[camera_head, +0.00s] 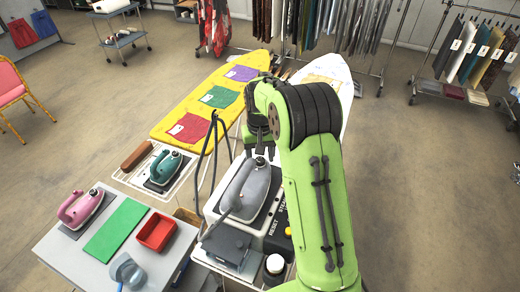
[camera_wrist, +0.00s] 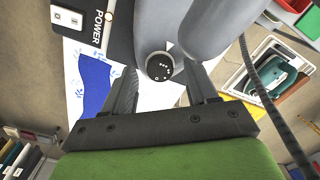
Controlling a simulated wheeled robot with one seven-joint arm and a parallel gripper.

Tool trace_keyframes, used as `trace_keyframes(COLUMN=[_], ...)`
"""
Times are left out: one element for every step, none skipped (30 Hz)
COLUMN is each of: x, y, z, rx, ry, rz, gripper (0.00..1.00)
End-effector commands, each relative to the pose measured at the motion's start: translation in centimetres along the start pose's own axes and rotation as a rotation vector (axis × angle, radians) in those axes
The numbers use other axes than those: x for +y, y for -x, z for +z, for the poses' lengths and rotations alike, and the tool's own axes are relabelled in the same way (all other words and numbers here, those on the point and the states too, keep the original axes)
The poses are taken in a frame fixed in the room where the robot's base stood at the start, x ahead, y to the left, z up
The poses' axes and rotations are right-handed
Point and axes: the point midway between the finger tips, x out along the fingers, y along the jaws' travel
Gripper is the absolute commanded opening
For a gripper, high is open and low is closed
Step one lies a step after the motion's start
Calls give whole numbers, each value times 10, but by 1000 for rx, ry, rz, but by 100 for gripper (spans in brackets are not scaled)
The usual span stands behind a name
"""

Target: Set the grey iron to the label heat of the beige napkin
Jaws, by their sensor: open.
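The grey iron (camera_head: 246,188) rests on a grey-topped station at the centre of the head view. In the wrist view its grey body (camera_wrist: 205,28) fills the top and carries a round black dial (camera_wrist: 159,66) with white dots and a white pointer mark beside it. My gripper (camera_wrist: 163,84) is open, with one finger on each side of the dial. I cannot tell whether they touch it. In the head view my gripper (camera_head: 259,148) is at the iron's far end, partly hidden by my arm.
A yellow ironing board (camera_head: 190,112) holds red, green and purple cloths. A white ironing board (camera_head: 335,68) is partly behind my arm. A teal iron (camera_head: 165,166) and a pink iron (camera_head: 80,208) stand left, near a red tray (camera_head: 156,231). A dark cord frame (camera_head: 214,135) rises beside the grey iron.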

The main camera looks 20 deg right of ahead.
Motion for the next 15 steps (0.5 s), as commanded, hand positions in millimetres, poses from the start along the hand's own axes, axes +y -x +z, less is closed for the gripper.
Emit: trace_keyframes(x=[0,0,0,0,0,0,0,0,0,0,0,0,0,0,0], y=[5,10,18,25,33,44,54,63,74,83,92,103,112,119,128], z=[-1,-1,-1,-1,-1,-2,-2,-2,-2,-1,-1,-1,-1,-1,-1], rx=[4,5,7,7,9,9,9,9,9,8,8,8,8,6,6], ry=[0,0,0,0,0,0,0,0,0,1,1,1,1,1,1], rz=[0,0,0,0,0,0,0,0,0,0,0,0,0,0,0], gripper=[58,58,58,58,58,58,58,58,58,58,58,58,58,58,58])
